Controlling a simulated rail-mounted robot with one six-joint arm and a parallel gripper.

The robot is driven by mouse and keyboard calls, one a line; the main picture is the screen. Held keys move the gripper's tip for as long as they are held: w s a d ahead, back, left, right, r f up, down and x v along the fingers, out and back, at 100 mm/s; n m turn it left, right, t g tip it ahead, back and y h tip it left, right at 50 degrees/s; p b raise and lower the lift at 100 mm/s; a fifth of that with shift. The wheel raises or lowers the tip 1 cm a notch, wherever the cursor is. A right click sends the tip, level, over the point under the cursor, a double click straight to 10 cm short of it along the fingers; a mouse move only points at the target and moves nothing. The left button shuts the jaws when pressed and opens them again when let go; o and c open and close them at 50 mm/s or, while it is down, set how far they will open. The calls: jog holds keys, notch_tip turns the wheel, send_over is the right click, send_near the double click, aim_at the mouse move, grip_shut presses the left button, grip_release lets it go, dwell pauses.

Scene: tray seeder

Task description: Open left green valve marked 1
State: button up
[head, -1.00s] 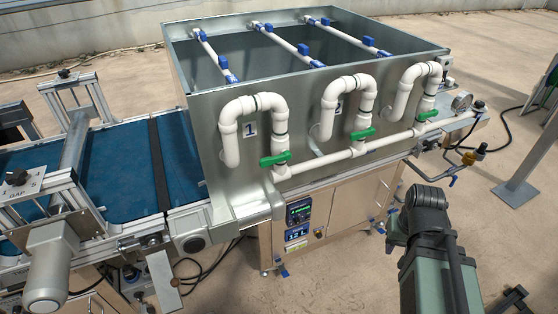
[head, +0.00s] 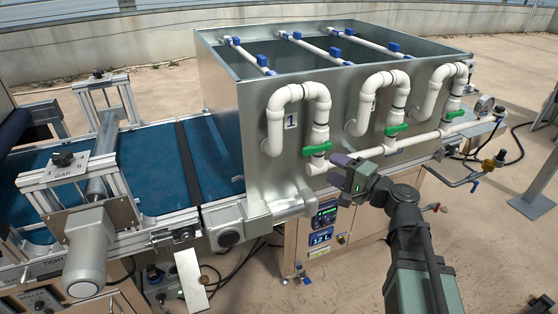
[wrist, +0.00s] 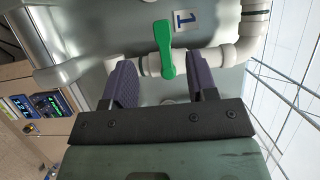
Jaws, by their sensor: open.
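The left green valve (head: 317,149) sits on the white pipe below the bend labelled 1 (head: 291,120). Its handle lies crosswise to the upright pipe. In the wrist view the green handle (wrist: 165,50) shows in line with the gap between my fingers, with the label 1 (wrist: 184,20) beyond it. My gripper (head: 340,170) is open and empty, just right of and below this valve in the head view. It also shows in the wrist view (wrist: 162,78), one finger on each side of the handle's line. I cannot tell whether the handle's end lies between the fingertips.
Two more green valves (head: 396,128) (head: 454,114) sit on the bends to the right. A white horizontal pipe (head: 420,141) runs close behind my gripper. A metal tank (head: 222,92) stands behind the pipes. A control panel (head: 327,215) is below.

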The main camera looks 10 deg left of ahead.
aim_at(310, 152)
jog(key=x, duration=1)
jog(key=shift+w+d, duration=0.1)
jog(key=shift+w, duration=0.45)
grip_shut()
